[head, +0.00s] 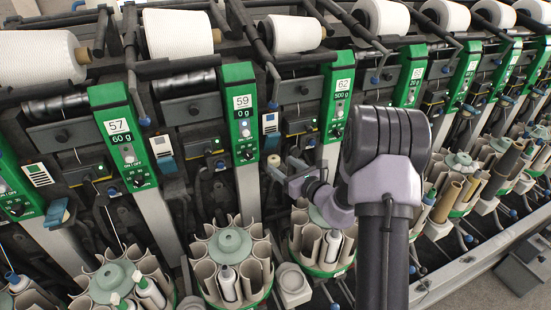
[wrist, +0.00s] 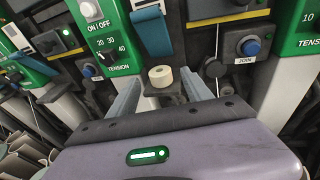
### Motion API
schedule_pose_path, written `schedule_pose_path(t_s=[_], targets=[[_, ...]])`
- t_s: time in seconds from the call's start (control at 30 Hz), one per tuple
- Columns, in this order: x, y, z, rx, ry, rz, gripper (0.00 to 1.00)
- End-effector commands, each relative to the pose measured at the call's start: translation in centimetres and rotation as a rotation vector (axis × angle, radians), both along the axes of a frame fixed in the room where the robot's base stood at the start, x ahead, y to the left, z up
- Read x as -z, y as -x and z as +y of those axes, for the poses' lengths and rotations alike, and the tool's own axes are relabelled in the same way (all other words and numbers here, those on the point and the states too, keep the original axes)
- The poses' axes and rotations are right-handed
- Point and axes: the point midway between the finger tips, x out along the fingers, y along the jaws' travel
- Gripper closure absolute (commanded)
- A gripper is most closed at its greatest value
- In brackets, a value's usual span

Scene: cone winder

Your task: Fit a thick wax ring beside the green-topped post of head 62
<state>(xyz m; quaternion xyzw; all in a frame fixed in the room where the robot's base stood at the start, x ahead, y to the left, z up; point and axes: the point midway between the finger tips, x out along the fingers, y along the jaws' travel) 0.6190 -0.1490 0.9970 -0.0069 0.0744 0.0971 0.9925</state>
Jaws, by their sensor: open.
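My gripper is open, in front of the machine between heads 59 and 62. The ring lies between the two spread fingers, with a gap on both sides. The post with the TENSION dial (wrist: 103,35) is left of it. Part of another green panel (wrist: 300,35) shows at the right edge.
Head 59 (head: 243,110) is left of my gripper. Round bobbin magazines (head: 232,248) stand below. White yarn cones (head: 293,34) line the top.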

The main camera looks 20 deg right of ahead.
Motion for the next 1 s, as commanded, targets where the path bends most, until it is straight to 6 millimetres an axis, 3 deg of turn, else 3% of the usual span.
schedule_pose_path(t_s=[0.2,0.3,0.37,0.47,0.53,0.57,0.6,0.67,0.7,0.8,0.9,1.0], targets=[[-0.8,4.7,-1.0,0.001,0.000,0.002,0.42],[-1.1,5.7,-1.0,-0.004,0.002,0.000,0.42],[-2.2,5.9,0.5,-0.055,0.024,-0.009,0.42],[-7.0,7.2,7.9,-0.307,0.150,-0.037,0.42],[-11.0,11.0,15.7,-0.593,0.333,-0.062,0.42],[-12.3,13.6,18.9,-0.728,0.439,-0.072,0.42],[-13.5,17.9,22.5,-0.911,0.611,-0.087,0.42],[-13.9,24.3,25.3,-1.143,0.901,-0.103,0.42],[-13.8,27.9,25.6,-1.260,1.101,-0.114,0.42],[-13.6,33.5,23.5,-1.423,1.575,-0.142,0.42],[-14.2,35.6,20.7,-1.458,1.918,-0.158,0.42],[-14.8,36.2,19.2,-1.451,2.094,-0.163,0.42]])
